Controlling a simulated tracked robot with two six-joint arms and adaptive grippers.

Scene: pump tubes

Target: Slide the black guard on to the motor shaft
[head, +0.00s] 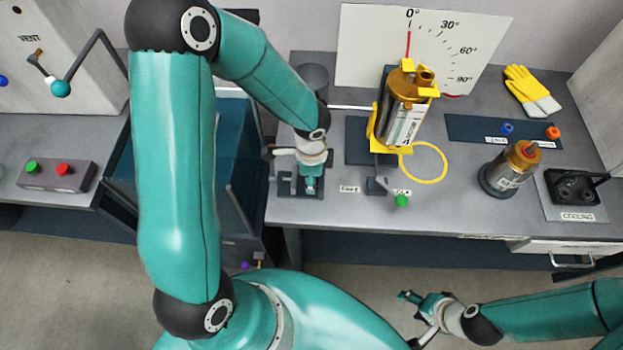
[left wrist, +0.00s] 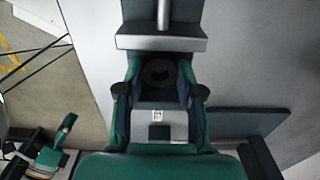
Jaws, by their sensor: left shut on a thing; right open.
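My left gripper (head: 311,186) reaches down over a dark base on the left part of the bench. In the left wrist view its fingers (left wrist: 160,92) are closed on a black part with a round hole, which looks like the black guard (left wrist: 159,73). A grey block (left wrist: 160,43) with a thin metal rod (left wrist: 163,15) lies just beyond the guard; I cannot tell whether this rod is the motor shaft, or whether guard and block touch. In the head view the guard is mostly hidden by the gripper. My right gripper (head: 412,320) is open and empty, in front of the bench.
A brown-topped pump (head: 404,100) in a yellow holder stands right of my left gripper, before an angle board (head: 365,40). A smaller canister (head: 510,168) and black cooling unit (head: 575,187) stand farther right. A yellow ring (head: 441,165) and green knob (head: 401,201) are near the pump.

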